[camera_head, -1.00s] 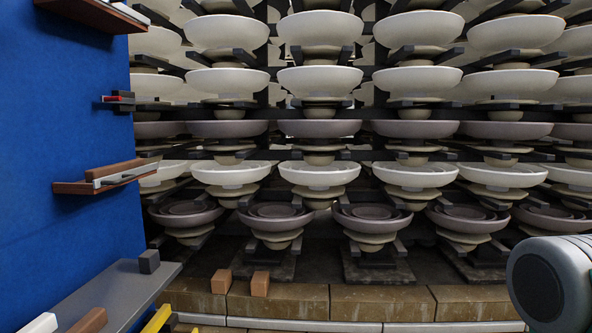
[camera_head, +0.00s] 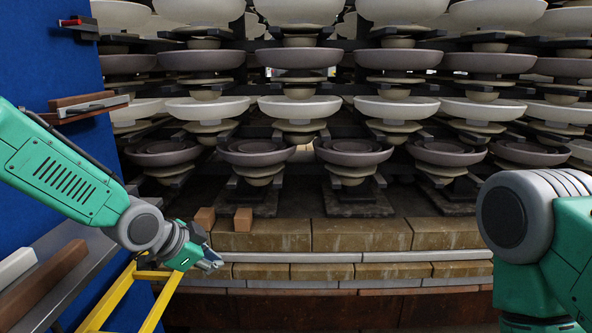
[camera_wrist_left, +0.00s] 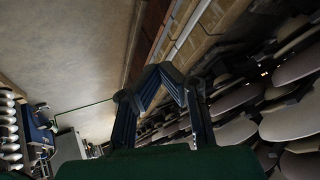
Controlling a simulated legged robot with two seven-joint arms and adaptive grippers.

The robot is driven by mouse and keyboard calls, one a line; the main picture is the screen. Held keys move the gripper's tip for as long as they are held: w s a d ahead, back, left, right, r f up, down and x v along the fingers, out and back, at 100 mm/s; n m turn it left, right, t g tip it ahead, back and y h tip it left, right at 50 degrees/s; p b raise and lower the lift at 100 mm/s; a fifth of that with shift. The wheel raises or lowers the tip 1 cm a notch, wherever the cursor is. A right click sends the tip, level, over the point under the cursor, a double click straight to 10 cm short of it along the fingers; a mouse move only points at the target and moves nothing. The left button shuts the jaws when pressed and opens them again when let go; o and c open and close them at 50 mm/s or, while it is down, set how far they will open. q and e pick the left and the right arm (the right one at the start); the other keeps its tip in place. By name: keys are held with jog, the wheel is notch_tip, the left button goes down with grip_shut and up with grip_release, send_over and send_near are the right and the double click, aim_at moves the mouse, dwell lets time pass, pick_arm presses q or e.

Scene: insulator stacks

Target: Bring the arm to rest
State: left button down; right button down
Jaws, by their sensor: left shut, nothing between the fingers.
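My left arm comes in from the left in the head view. Its gripper (camera_head: 209,262) is in front of the brick ledge, above and right of a yellow frame. In the left wrist view the gripper (camera_wrist_left: 163,72) shows its dark fingers with their tips together and nothing between them. On the right of the head view only links of my right arm show; its gripper is out of view.
Stacked insulators (camera_head: 300,106) fill the back on dark racks. A brick ledge (camera_head: 362,235) runs below them, with two small orange blocks (camera_head: 243,219) on it. A blue panel (camera_head: 60,70) with shelves stands left. A yellow frame (camera_head: 118,290) stands at lower left.

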pick_arm(q)
jog(key=s+a+f+n+g+y+b, duration=0.1)
jog(key=s+a+f+n+g, duration=0.15)
jog(key=s+f, duration=0.75)
jog(key=s+a+f+n+g+b, duration=0.1)
jog(key=s+f+n, duration=0.3)
jog(key=s+f, duration=0.55)
jog(key=s+a+f+n+g+y, duration=0.1)
jog(key=s+a+f, duration=0.3)
jog(key=s, duration=0.5)
jog(key=s+a+f+n+g+y+b, duration=0.1)
jog(key=s+a+f+n, duration=0.3)
jog(key=s, duration=0.6)
notch_tip(320, 180, down, 3)
jog(key=shift+a+r+n+g+y, duration=0.2)
jog(key=shift+a+n+g+y, duration=0.15)
jog(key=shift+y, duration=0.55)
pick_arm(e)
jog(key=f, duration=0.3)
jog(key=shift+a+f, duration=0.15)
jog(key=shift+a, duration=0.2)
pick_arm(q)
jog(key=shift+s, duration=0.1)
pick_arm(e)
jog(key=shift+s+a, duration=0.1)
pick_arm(q)
jog(key=shift+d, duration=0.2)
pick_arm(e)
jog(key=shift+d, duration=0.25)
